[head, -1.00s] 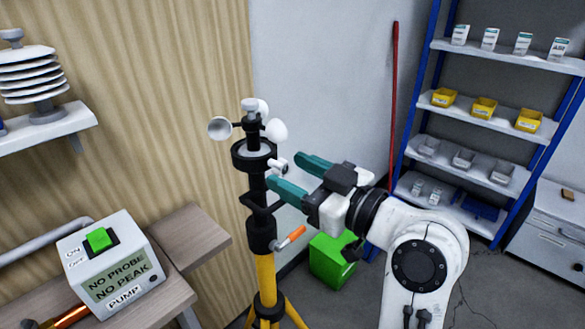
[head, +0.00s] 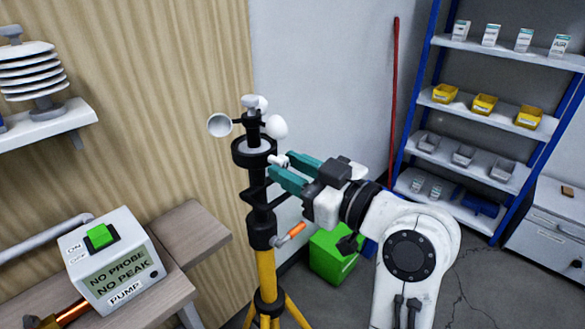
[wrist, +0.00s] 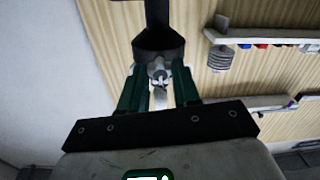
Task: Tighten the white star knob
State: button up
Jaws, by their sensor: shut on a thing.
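The white star knob (head: 279,160) sits on the side of the black mast collar, below the cup anemometer (head: 250,125). My gripper (head: 282,170) has its teal fingers at the knob, coming from the right. In the wrist view the knob (wrist: 159,76) shows between the two green fingertips (wrist: 158,85), which are shut on it. The mast (head: 262,205) is black above and stands upright on a yellow tripod (head: 266,277). In the head view the fingers hide part of the knob.
An orange-tipped lever (head: 290,234) sticks out of the mast below my gripper. A pump box (head: 112,262) stands on the bench at left. A green bin (head: 331,256) and a blue shelf rack (head: 480,110) stand behind my arm.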

jog(key=shift+m, duration=0.3)
jog(key=m+p, duration=0.2)
jog(key=m, duration=0.3)
jog(key=shift+r+p, duration=0.1)
jog(key=shift+p, duration=0.25)
jog(key=m+p, duration=0.4)
jog(key=m, duration=0.3)
jog(key=shift+r+p, duration=0.1)
jog(key=shift+p, duration=0.2)
jog(key=m+p, duration=0.5)
jog(key=m, duration=0.1)
jog(key=shift+m+t+p, duration=0.3)
jog(key=shift+t+p, duration=0.1)
jog(key=m+p, duration=0.1)
jog(key=m, duration=0.4)
jog(key=shift+f, duration=0.2)
jog(key=shift+m, duration=0.3)
jog(key=o, duration=1.1)
jog(key=shift+c, duration=0.2)
